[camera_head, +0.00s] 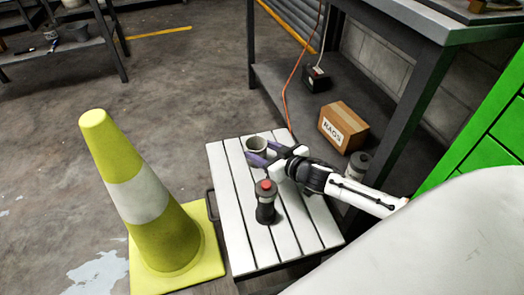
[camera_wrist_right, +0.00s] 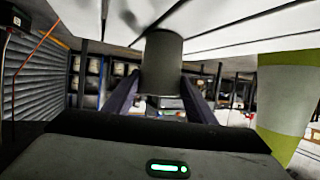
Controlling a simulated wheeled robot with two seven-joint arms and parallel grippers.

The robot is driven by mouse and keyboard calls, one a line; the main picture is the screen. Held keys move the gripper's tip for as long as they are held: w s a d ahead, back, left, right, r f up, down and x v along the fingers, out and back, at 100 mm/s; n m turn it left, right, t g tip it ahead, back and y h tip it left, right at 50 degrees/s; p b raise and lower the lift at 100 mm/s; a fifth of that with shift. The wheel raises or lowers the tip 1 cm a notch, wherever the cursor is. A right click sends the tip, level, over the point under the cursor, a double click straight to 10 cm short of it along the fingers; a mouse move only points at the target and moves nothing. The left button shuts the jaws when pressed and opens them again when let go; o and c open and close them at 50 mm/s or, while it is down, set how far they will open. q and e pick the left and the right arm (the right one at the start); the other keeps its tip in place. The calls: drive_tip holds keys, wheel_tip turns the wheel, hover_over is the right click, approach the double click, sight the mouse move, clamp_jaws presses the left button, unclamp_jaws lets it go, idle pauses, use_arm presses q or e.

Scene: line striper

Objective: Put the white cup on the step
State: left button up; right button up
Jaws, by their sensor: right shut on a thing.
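I cannot tell whether the base touches the slats. My left gripper is not in view.
A dark bottle with a red cap (camera_head: 265,203) stands on the step, nearer than the cup. A yellow and white cone (camera_head: 152,205) stands left of the step. A metal bench with a rags box (camera_head: 343,127) on its lower shelf is behind to the right.

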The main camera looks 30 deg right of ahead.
drive_tip(key=o, duration=1.1)
drive_tip(key=shift+c, duration=0.2)
drive_tip(key=shift+r, duration=0.25)
use_arm(q)
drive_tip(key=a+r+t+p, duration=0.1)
drive_tip(key=p, duration=0.1)
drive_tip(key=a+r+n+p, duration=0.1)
drive_tip(key=p, duration=0.1)
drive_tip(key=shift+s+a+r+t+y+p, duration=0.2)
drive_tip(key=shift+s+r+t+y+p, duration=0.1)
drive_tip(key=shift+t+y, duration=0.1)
use_arm(e)
drive_tip(key=v, duration=1.2)
drive_tip(key=shift+f, duration=0.1)
